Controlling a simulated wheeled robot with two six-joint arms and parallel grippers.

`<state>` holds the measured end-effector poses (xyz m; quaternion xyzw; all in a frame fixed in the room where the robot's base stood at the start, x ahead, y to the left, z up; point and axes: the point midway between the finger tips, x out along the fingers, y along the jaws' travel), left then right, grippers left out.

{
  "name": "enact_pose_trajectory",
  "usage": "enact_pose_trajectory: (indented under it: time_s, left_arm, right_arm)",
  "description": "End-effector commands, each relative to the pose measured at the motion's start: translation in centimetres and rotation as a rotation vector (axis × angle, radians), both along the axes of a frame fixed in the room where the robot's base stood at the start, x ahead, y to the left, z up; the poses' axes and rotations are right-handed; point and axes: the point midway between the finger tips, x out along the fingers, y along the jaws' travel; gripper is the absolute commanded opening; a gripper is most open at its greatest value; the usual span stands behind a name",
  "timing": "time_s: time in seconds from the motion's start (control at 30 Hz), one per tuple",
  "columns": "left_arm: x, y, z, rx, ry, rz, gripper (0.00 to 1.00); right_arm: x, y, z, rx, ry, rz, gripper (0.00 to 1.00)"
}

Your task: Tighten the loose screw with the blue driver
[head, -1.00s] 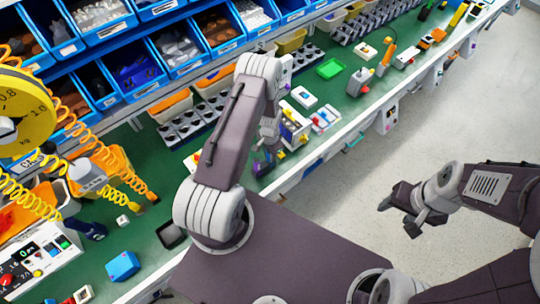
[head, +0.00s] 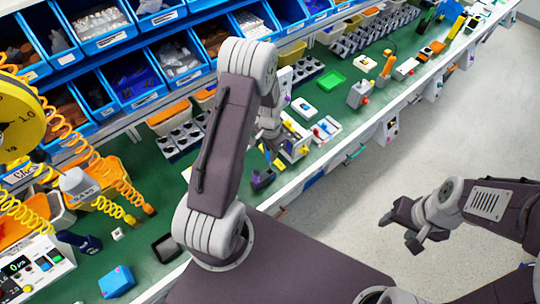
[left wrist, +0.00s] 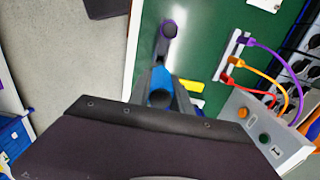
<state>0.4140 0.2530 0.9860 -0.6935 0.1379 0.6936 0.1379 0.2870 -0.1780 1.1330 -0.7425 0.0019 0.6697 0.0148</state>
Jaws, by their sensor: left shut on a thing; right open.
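My left gripper (left wrist: 158,92) is shut on a blue thing, which I take to be the blue driver (left wrist: 159,97). Only a short blue part shows between the dark fingers in the left wrist view. Just beyond the fingertips is a dark post with a purple ring (left wrist: 169,28), above the green bench top. I cannot tell whether they touch. In the head view my left gripper (head: 272,150) is over the bench edge, mostly behind its wrist. No loose screw can be made out. My right gripper (head: 398,231) is open and empty over the floor.
A grey panel (left wrist: 262,128) with purple, orange and red cables stands right of the left gripper. A small dark fixture (head: 262,181) is at the bench edge. Blue bins (head: 130,85) line the back. A blue box (head: 116,282) and black tray (head: 166,247) lie left. The floor at right is clear.

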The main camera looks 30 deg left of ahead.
Motion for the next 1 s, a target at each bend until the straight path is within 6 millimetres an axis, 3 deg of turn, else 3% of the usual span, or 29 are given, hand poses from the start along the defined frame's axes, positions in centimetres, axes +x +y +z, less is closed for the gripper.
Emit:
enact_pose_trajectory:
  time_s: [0.07, 0.1, 0.2, 0.47, 1.0]
  left_arm:
    - [0.0, 0.0, 0.0, 0.000, 0.000, 0.000, 0.00]
    - [0.0, 0.0, 0.0, 0.000, 0.000, 0.000, 0.22]
    - [0.0, 0.0, 0.0, 0.000, 0.000, 0.000, 0.00]
    - [0.0, 0.0, 0.4, 0.000, 0.000, 0.000, 0.00]
    - [0.0, 0.0, 3.8, 0.000, 0.000, 0.000, 0.00]
  right_arm:
    - [0.0, 0.0, 0.0, 0.000, 0.000, 0.000, 0.54]
    - [0.0, 0.0, 0.0, 0.000, 0.000, 0.000, 0.54]
    - [0.0, 0.0, 0.0, 0.000, 0.000, 0.000, 0.54]
    - [0.0, 0.0, 0.4, 0.000, 0.000, 0.000, 0.54]
    - [0.0, 0.0, 3.2, 0.000, 0.000, 0.000, 0.54]
